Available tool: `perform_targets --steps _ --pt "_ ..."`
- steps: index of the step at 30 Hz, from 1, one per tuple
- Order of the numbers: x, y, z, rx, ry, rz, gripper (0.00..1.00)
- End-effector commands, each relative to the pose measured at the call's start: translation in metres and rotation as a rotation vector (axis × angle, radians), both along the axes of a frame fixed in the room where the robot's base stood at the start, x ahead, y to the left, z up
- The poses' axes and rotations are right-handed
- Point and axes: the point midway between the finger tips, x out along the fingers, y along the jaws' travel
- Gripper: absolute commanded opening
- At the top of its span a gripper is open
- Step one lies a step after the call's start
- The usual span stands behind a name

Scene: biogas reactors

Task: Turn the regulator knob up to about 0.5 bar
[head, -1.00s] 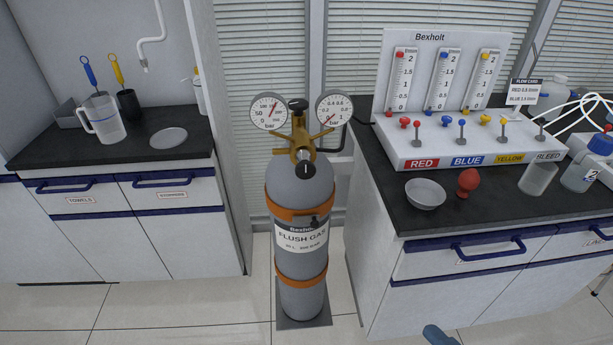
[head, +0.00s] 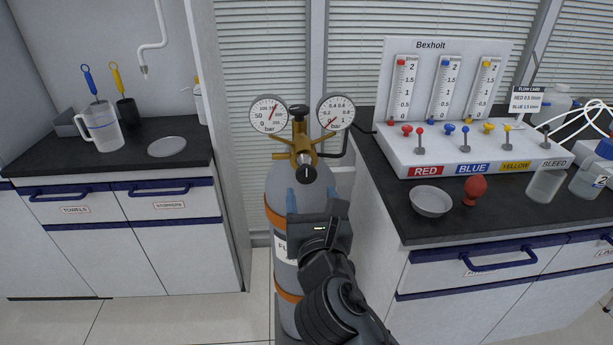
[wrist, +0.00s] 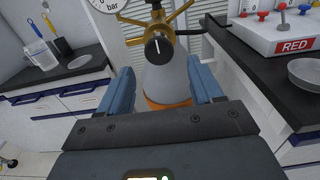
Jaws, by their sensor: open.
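The regulator knob (head: 306,174) is a black round knob with a white mark, on the front of the brass regulator (head: 302,150) atop the grey gas cylinder (head: 283,182). In the wrist view the knob (wrist: 159,46) is ahead of and above my jaws, its white mark near upright. The right gauge (head: 335,112), marked up to about 0.6, has its red needle at the low end. The left gauge (head: 269,114) has its needle past 100. My gripper (head: 313,198) is open and empty, blue fingers pointing up, just below the knob in the picture and apart from it.
A bench on the right (head: 408,224) holds the flow panel (head: 470,145), a white bowl (head: 431,201) and a red bulb (head: 475,188). A left bench (head: 190,147) holds a jug (head: 102,127). Black tubing (head: 352,140) runs right from the regulator.

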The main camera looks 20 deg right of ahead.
Motion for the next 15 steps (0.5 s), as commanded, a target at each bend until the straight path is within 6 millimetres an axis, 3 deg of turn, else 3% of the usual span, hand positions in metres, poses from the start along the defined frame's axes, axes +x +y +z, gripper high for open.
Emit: perform_targets --steps 5,15 --pt "0.013 -0.002 0.004 -0.027 0.004 -0.011 0.65" --pt "0.060 -0.017 0.004 -0.023 0.003 -0.009 0.65"
